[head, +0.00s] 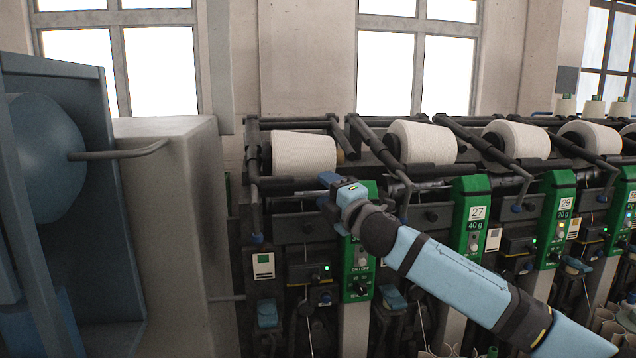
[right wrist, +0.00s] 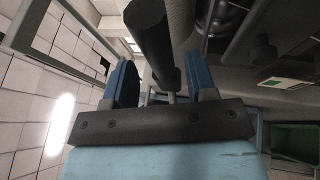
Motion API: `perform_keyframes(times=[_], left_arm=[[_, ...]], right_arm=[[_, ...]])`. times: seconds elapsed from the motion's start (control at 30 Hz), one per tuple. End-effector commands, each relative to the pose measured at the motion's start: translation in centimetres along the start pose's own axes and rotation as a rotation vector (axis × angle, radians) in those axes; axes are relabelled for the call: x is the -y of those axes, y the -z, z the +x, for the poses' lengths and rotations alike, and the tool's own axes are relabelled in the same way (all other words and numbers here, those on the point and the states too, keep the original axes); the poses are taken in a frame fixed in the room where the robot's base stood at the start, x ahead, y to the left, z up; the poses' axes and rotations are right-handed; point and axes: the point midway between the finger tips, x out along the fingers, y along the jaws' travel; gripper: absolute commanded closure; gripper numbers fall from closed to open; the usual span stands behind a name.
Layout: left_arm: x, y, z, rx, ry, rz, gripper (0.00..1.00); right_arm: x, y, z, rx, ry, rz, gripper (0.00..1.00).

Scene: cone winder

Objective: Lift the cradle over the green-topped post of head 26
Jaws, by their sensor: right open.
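The leftmost white cone (head: 304,155) sits in a dark bar frame, which I take as the cradle (head: 254,190). The green-topped post (head: 359,262) just left of the post marked 27 stands below and right of this cone; its upper part and number are hidden by my right arm. My right gripper (head: 338,188) is at the top of that post, just below the cone's right end. In the right wrist view it is open (right wrist: 160,85), with a dark round bar (right wrist: 152,40) showing between its blue fingers. I cannot tell whether they touch. My left gripper is out of view.
The post marked 27 (head: 470,225) and more heads with cones (head: 423,143) run off to the right. A grey housing (head: 165,230) and a blue machine end (head: 60,170) close off the left. A green bin (right wrist: 297,140) shows in the right wrist view.

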Motion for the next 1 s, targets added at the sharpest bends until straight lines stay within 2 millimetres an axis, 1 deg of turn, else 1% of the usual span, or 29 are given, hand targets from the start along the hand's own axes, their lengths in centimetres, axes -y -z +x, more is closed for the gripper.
perform_keyframes(times=[0.03, 0.1, 0.2, 0.33, 0.6, 0.63, 0.67, 0.7, 0.77, 0.8, 0.83, 1.0], left_arm=[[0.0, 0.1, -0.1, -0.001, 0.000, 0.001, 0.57], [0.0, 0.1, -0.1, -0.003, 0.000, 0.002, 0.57], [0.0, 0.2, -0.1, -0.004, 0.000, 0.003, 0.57], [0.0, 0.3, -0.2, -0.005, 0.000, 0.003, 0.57], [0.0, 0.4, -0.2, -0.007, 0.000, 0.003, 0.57], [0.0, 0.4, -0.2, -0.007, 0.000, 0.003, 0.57], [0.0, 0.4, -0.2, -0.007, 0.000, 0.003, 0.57], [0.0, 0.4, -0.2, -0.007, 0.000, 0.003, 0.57], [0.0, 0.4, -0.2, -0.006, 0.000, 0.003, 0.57], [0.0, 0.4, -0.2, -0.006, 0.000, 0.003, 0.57], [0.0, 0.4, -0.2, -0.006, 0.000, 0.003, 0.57], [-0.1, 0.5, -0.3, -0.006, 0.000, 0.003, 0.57]], right_arm=[[-0.1, 0.1, 0.9, -0.001, 0.000, 0.000, 0.48], [-0.1, 0.0, 1.9, 0.001, 0.000, -0.001, 0.48], [0.0, 0.1, 2.9, -0.001, 0.000, 0.000, 0.48], [0.0, 0.0, 3.6, 0.000, 0.000, 0.000, 0.48], [0.0, 0.0, 3.7, 0.000, 0.000, 0.000, 0.48], [0.0, 0.0, 3.7, 0.000, 0.000, 0.000, 0.53], [0.0, 0.0, 3.7, 0.000, 0.000, 0.000, 0.60], [0.0, 0.0, 3.7, 0.000, 0.000, 0.000, 0.69], [0.0, 0.0, 3.7, 0.000, 0.000, 0.000, 0.83], [0.0, 0.0, 3.7, 0.000, 0.000, 0.000, 0.92], [0.0, 0.0, 3.7, 0.000, 0.000, 0.000, 0.99], [-0.1, 0.0, 3.7, 0.000, 0.000, 0.000, 1.00]])
